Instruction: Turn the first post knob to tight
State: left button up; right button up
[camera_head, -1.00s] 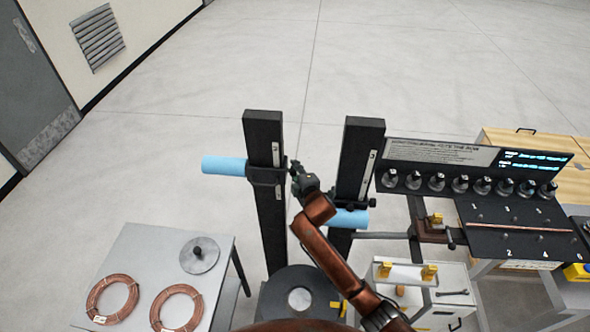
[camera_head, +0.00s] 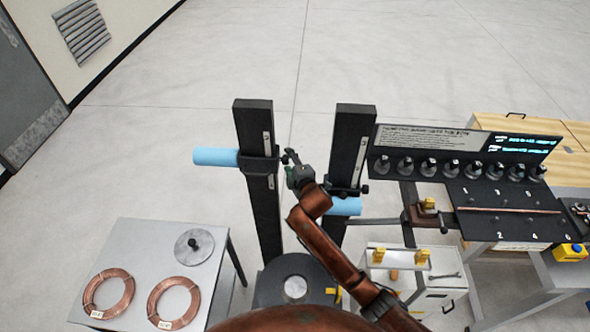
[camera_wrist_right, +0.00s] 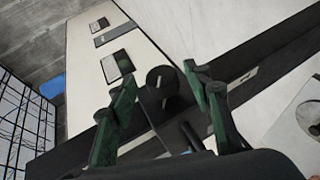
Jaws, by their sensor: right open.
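Two black upright posts stand in the middle of the head view, the left post (camera_head: 258,190) and the right post (camera_head: 352,150). Each has a sliding collar and a light blue roller, the left roller (camera_head: 215,157) and the right roller (camera_head: 346,206). My right gripper (camera_head: 290,157) is beside the left post's collar, on its right side. In the right wrist view, a dark round knob (camera_wrist_right: 162,82) with a pale mark shows between my open green fingers (camera_wrist_right: 160,76). Contact cannot be told. The head view mostly hides this knob. My left gripper is out of view.
A grey table (camera_head: 150,235) with copper coils (camera_head: 108,294) stands at left. A black round base (camera_head: 262,292) sits below the posts. At right are a knob-lined panel (camera_head: 420,145), a numbered black board (camera_head: 480,228) and a white cabinet (camera_head: 440,300). The floor behind is clear.

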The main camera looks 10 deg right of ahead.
jog(key=v, duration=0.9)
jog(key=shift+s, duration=0.3)
